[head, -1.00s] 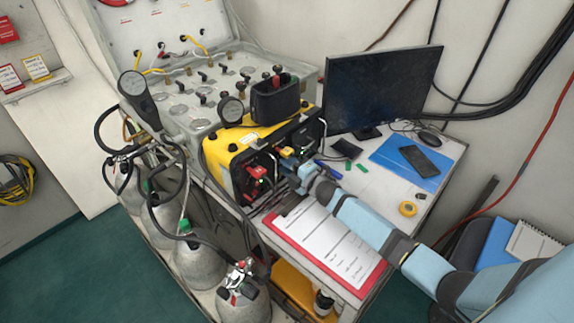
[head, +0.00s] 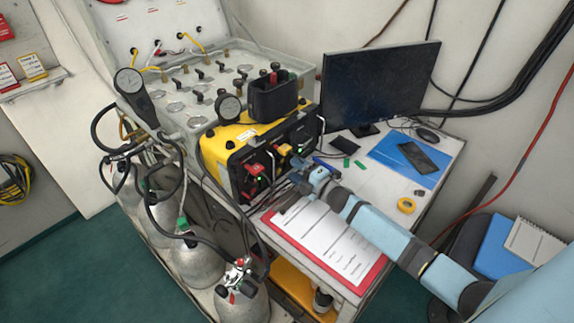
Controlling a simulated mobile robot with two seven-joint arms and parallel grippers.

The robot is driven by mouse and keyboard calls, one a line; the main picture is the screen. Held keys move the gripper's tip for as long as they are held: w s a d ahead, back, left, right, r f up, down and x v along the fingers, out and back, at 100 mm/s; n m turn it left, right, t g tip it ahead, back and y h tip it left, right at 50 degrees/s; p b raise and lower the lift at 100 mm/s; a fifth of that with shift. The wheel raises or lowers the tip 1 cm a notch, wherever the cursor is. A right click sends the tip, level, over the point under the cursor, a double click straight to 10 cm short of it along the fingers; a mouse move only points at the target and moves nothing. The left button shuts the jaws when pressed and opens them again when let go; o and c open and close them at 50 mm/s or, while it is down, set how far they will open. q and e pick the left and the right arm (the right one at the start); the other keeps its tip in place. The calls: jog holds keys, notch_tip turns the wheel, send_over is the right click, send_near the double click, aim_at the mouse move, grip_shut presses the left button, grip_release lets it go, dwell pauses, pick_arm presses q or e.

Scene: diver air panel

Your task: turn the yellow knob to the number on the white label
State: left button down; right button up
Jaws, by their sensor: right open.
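The yellow knob (head: 284,149) sits on the black front panel of the yellow case (head: 215,149), right of a red knob (head: 255,169). A small white label (head: 247,135) lies on the case's yellow top; its number is too small to read. My right gripper (head: 302,168) is open and empty, just below and to the right of the yellow knob, apparently apart from it. The knob's exact pointing direction is too small to tell. My left gripper is not in view.
A clipboard (head: 372,277) with papers lies below my right arm. A monitor (head: 380,85), blue folder (head: 385,150) and yellow tape roll (head: 406,205) are on the right. Gas cylinders (head: 195,262) with hoses stand at the left. A black box (head: 275,100) sits on the case.

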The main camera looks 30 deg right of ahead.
jog(key=b+v, duration=0.1)
jog(key=v, duration=0.8)
